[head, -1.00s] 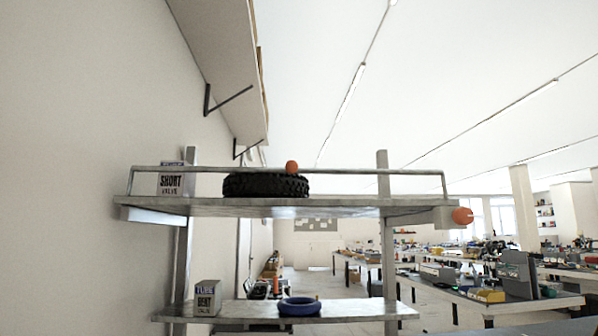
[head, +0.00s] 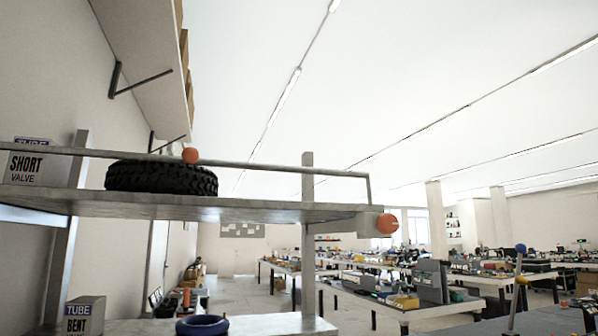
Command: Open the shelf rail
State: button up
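The shelf rail (head: 255,164) is a thin grey bar along the front of the upper shelf (head: 250,209). It stands raised above the shelf, with its right end post (head: 369,190) bending down to the shelf. An orange ball knob (head: 190,156) sits on the rail. A second, larger orange knob (head: 388,224) is on a block at the shelf's right end. A black tire (head: 160,178) and a "SHORT VALVE" tube box (head: 38,163) stand on the upper shelf behind the rail. The rail's left end is out of the picture. My gripper is not in view.
The lower shelf (head: 270,325) holds a blue ring (head: 202,325) and a "BENT" tube box (head: 84,316). A wall shelf (head: 150,50) on brackets hangs above at the left. Cluttered workbenches (head: 405,312) fill the room at the right.

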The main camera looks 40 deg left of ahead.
aim_at(189, 156)
jog(key=z, duration=0.85)
jog(key=k, duration=0.05)
jog(key=u, duration=1.7)
